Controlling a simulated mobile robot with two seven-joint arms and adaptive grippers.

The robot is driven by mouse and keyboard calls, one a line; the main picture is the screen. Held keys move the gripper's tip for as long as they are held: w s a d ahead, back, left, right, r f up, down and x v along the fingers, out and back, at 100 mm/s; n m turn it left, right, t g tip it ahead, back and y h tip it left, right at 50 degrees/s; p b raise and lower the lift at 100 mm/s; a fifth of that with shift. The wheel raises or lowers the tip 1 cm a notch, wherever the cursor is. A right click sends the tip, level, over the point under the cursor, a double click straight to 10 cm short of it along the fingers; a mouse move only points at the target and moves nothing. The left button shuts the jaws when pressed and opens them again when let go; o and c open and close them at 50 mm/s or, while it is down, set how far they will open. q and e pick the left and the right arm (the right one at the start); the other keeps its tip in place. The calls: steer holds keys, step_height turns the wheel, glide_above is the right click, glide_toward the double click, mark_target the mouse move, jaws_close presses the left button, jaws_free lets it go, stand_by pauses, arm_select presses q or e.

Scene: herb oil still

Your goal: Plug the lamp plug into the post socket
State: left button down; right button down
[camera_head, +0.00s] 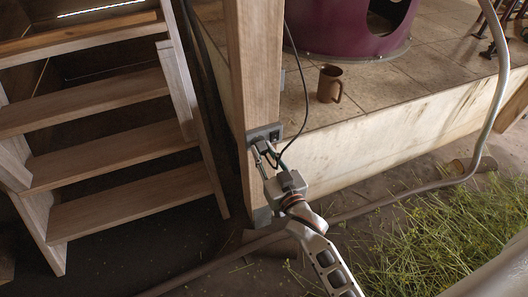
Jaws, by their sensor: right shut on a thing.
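The post socket (274,133) is a dark box fixed low on the wooden post (256,70), facing me. My right gripper (262,150) is shut at the lower left part of the socket box. A thin black cord (305,95) hangs down past the socket and curls in to the gripper. The lamp plug itself is small and mostly hidden between the fingers, right against the socket face. I cannot tell how deep it sits. My left gripper is out of view.
Wooden steps (95,155) stand left of the post. A stone ledge (390,140) to the right bears a brown mug (330,84) and a purple vessel (340,35). A grey pipe (496,85) runs down to the floor. Cut herbs (430,235) lie on the floor at right.

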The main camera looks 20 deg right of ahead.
steer(key=shift+w, duration=0.65)
steer(key=c, duration=1.7)
jaws_free()
steer(key=shift+s, duration=0.15)
steer(key=s, duration=1.1)
steer(key=shift+s+d, duration=0.2)
steer(key=shift+s, duration=0.2)
